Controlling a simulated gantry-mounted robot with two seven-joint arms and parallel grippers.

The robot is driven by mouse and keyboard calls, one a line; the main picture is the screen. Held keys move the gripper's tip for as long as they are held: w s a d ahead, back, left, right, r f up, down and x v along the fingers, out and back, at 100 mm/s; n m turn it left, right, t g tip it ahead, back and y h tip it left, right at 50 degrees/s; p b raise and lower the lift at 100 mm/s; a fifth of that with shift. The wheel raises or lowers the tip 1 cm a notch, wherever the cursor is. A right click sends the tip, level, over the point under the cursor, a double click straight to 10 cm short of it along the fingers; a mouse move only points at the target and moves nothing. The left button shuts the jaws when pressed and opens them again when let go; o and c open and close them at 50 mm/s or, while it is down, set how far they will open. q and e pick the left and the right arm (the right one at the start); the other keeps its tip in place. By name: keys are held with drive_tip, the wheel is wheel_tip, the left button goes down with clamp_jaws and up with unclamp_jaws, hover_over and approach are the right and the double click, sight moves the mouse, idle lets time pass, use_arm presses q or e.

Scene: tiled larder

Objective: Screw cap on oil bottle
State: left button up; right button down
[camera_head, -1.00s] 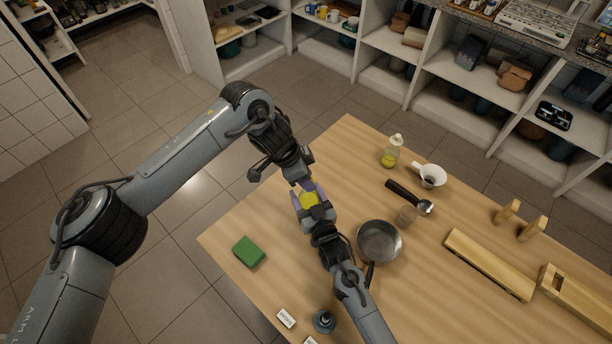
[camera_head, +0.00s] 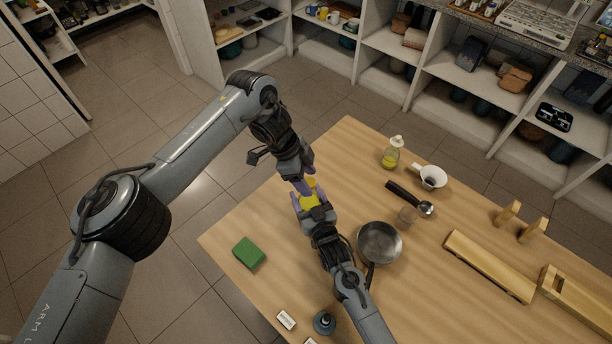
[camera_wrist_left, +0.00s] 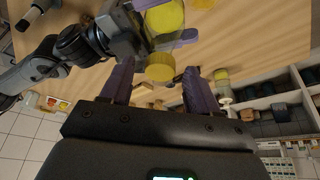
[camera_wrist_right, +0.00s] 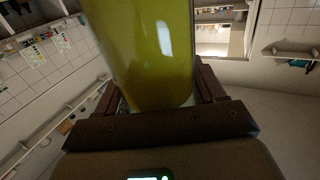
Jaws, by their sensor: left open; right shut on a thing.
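The oil bottle (camera_head: 310,203), filled with yellow oil, is held by my right gripper (camera_head: 311,198) above the table's left part. It fills the middle of the right wrist view (camera_wrist_right: 150,50), between the fingers. A round yellow cap (camera_wrist_left: 160,67) is at the bottle's top end in the left wrist view; whether it is seated on the neck is unclear. My left gripper (camera_head: 306,183) is open close to the bottle's top. Its two purple fingers lie on either side of the cap (camera_wrist_left: 158,78), with gaps visible.
The wooden table (camera_head: 275,215) carries a green block (camera_head: 249,252), a frying pan (camera_head: 380,242), a pump bottle (camera_head: 391,155), a white funnel-like cup (camera_head: 432,177) and wooden pieces (camera_head: 488,265). A dark bottle (camera_head: 324,321) stands near the front. The table's left edge is close to both grippers.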

use_arm(q)
drive_tip(key=shift+r, duration=2.25)
drive_tip(key=shift+c, duration=0.3)
drive_tip(key=shift+s+d+f+n+y, duration=0.15)
drive_tip(key=shift+s+d+n+y, duration=0.35)
drive_tip(key=shift+n, duration=0.5)
drive_tip(key=n, duration=0.1)
drive_tip(key=n+y, duration=0.1)
drive_tip(key=shift+d+n, duration=0.25)
drive_tip(key=shift+n, duration=0.05)
drive_tip(key=r+n+y, duration=0.1)
drive_tip(key=n, duration=0.2)
drive_tip(key=shift+r, duration=0.1)
drive_tip(key=n, duration=0.1)
drive_tip(key=r+n+y, duration=0.1)
drive_tip(key=w+r+n, duration=0.1)
drive_tip(key=shift+a+r+n+t, duration=0.15)
drive_tip(key=shift+a+n+t, duration=0.15)
